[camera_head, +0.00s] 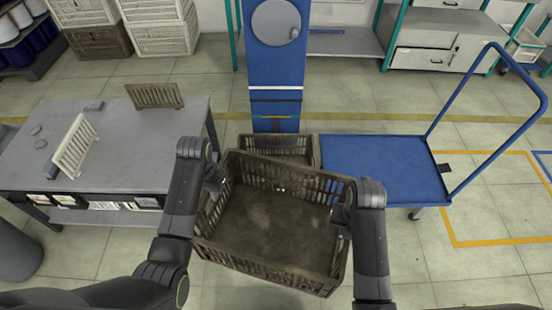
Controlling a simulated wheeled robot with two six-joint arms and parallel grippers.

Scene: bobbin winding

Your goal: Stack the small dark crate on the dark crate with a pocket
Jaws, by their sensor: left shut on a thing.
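A dark brown slatted crate (265,228), open at the top and empty, is held up in front of me, turned a little in the picture. My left gripper (216,186) is shut on its left wall. My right gripper (340,214) is at its right wall, its fingers mostly hidden by my wrist. Another dark crate (277,142) stands behind it at the foot of the blue column, mostly hidden by the held crate. I cannot make out a pocket on either crate.
A grey table (110,150) on the left holds two slatted panels. A blue flatbed cart (382,170) stands on the right, its bed clear. A blue column (276,75) rises behind the crates. Pale crates are stacked at the back left.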

